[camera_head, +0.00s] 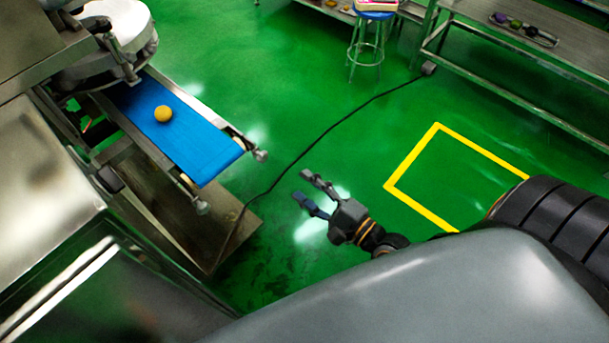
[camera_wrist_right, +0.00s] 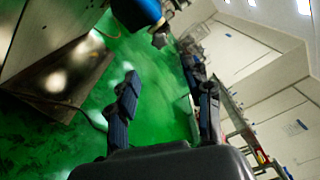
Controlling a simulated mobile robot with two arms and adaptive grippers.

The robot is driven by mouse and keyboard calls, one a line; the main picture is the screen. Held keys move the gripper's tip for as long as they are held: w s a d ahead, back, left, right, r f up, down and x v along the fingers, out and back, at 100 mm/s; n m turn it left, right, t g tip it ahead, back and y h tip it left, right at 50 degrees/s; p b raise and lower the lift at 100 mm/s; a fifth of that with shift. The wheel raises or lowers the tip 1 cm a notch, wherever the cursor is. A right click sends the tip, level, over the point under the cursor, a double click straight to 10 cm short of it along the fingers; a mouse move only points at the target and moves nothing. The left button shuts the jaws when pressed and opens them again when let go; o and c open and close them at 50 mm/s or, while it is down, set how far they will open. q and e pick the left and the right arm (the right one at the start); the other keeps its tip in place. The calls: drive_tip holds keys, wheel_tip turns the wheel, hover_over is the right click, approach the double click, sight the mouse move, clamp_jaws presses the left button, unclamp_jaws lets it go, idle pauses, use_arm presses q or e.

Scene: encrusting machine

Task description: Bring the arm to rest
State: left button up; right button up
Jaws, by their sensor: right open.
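My right gripper (camera_head: 313,194) is open and empty over the green floor, right of the blue conveyor belt (camera_head: 190,139) in the head view. Its two fingers stand apart in the right wrist view (camera_wrist_right: 165,105), with nothing between them but floor and background. A yellow-orange ball (camera_head: 163,113) lies on the blue belt, well away from the gripper. The belt's end (camera_wrist_right: 140,12) also shows at the top of the right wrist view. My left gripper is in neither view.
The steel encrusting machine (camera_head: 45,170) stands at the left. A black cable (camera_head: 318,139) crosses the floor. A yellow marking (camera_head: 411,157) lies at the right. A blue stool (camera_head: 373,17) and a metal table (camera_head: 500,50) stand at the back. The floor around the gripper is clear except the cable.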

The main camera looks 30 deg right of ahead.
idle(0.3)
drive_tip(key=s+d+f+n+g+h+p, duration=0.15)
drive_tip(key=f+n, duration=0.25)
drive_tip(key=f, duration=0.5)
drive_tip(key=s+d+f+n+g+h, duration=0.1)
drive_tip(key=s+d+f+n+g, duration=0.25)
drive_tip(key=f, duration=0.55)
drive_tip(key=s+d+f+n+g+h+p, duration=0.15)
drive_tip(key=f+n, duration=0.25)
drive_tip(key=f, duration=0.5)
drive_tip(key=s+a+f+n+g+h, duration=0.1)
drive_tip(key=s+f+n+g, duration=0.3)
drive_tip(key=s+f, duration=0.4)
drive_tip(key=s+a+f+n+g+h, duration=0.1)
drive_tip(key=s+f+n+g, duration=0.4)
drive_tip(key=s, duration=1.1)
wheel_tip(320, 180, down, 3)
drive_tip(key=shift+s+a+r+n+p, duration=0.1)
drive_tip(key=shift+s+a+n+p, duration=0.1)
drive_tip(key=shift+a+n+p, duration=0.2)
drive_tip(key=shift+d+g, duration=0.1)
drive_tip(key=shift+g, duration=0.15)
